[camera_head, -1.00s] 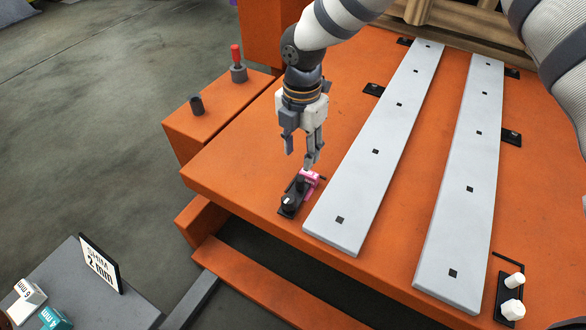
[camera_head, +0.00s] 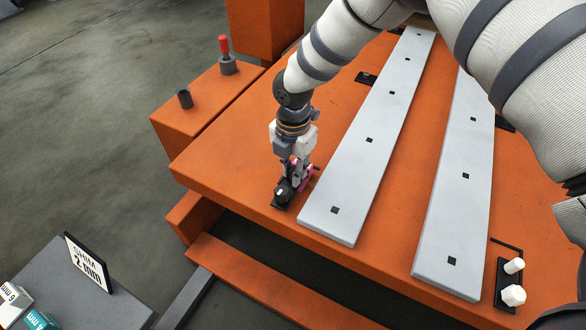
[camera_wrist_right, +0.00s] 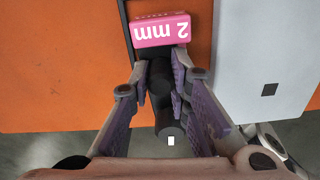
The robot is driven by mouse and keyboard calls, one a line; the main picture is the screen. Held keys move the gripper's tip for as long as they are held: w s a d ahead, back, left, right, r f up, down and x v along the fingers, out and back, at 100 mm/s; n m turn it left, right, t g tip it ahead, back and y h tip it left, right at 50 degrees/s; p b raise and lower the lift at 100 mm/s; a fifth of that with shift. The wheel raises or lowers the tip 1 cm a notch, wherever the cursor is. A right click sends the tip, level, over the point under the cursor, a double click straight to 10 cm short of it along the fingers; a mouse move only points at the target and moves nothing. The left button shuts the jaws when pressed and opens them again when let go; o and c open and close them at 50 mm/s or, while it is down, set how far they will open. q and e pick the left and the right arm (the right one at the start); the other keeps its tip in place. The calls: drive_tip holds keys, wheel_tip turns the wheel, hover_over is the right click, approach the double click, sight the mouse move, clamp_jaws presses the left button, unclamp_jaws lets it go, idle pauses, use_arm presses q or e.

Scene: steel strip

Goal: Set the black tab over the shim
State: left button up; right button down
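The black tab (camera_head: 284,191) is a small dark clamp piece with a round post, at the front-left edge of the orange table. In the right wrist view its dark post (camera_wrist_right: 160,78) stands between my fingers. The pink shim (camera_head: 305,175) lies just behind the tab, close to the left pale strip; its "2 mm" label shows in the right wrist view (camera_wrist_right: 160,29). My right gripper (camera_head: 291,182) points down over the tab. Its fingers (camera_wrist_right: 162,72) straddle the post and look apart; contact is not clear. My left gripper is not in view.
Two long pale strips (camera_head: 369,139) (camera_head: 456,188) lie on the orange table (camera_head: 235,150). A black clamp with white knobs (camera_head: 506,284) sits at the front right. A "SHIM 2 mm" sign (camera_head: 87,262) stands on a grey stand at lower left.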

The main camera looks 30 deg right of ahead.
drive_tip(key=shift+s+r+m+p, duration=0.25)
drive_tip(key=shift+m+p, duration=0.25)
drive_tip(key=shift+p, duration=0.2)
drive_tip(key=shift+d+f, duration=0.1)
drive_tip(key=shift+f, duration=0.2)
drive_tip(key=c, duration=1.5)
unclamp_jaws()
drive_tip(key=shift+s+f, duration=0.1)
drive_tip(key=shift+s, duration=0.1)
drive_tip(key=r, duration=0.2)
drive_tip(key=w+r, duration=0.1)
drive_tip(key=r, duration=0.1)
drive_tip(key=shift+w+d, duration=0.1)
drive_tip(key=shift+w, duration=0.05)
drive_tip(key=r, duration=0.8)
drive_tip(key=shift+s+r, duration=0.2)
drive_tip(key=shift+s, duration=0.15)
drive_tip(key=shift+f, duration=0.1)
